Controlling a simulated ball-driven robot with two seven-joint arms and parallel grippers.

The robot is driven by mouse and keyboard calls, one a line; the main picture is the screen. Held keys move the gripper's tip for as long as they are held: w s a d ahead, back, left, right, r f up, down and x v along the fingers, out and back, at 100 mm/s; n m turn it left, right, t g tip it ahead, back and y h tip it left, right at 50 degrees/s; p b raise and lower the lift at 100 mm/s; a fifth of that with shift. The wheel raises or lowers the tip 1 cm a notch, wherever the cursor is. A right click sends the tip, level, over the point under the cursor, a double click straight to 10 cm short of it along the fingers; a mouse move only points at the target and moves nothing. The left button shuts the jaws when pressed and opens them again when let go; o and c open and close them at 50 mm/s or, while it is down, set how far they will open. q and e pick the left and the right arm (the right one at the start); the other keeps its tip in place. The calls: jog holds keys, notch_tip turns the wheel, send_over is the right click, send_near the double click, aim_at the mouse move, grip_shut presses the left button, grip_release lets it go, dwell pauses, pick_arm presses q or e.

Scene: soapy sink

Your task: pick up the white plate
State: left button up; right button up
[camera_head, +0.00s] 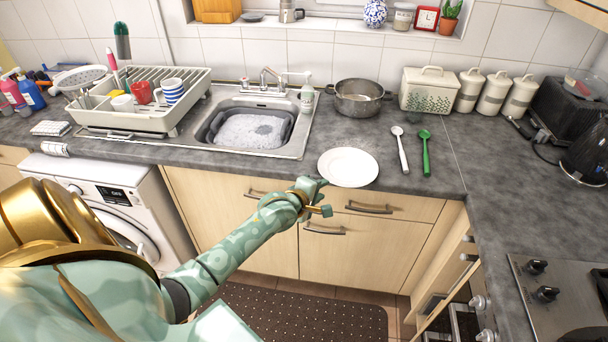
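The white plate (348,166) lies flat on the grey counter near its front edge, right of the sink. My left gripper (321,197) is just off the plate's lower left rim, in front of the counter edge. Its two fingers are apart, one near the rim in the picture and one lower, with nothing seen between them. I cannot tell whether the upper finger touches the plate. My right gripper is not in view.
A white spoon (401,150) and a green spoon (425,153) lie right of the plate. A metal pot (358,103) stands behind it. The soapy sink (251,130) and dish rack (140,116) are left. A hob (560,290) is at lower right.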

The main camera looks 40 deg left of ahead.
pick_arm(q)
jog(key=p+v, duration=0.2)
jog(key=v, duration=0.6)
jog(key=shift+s, duration=0.25)
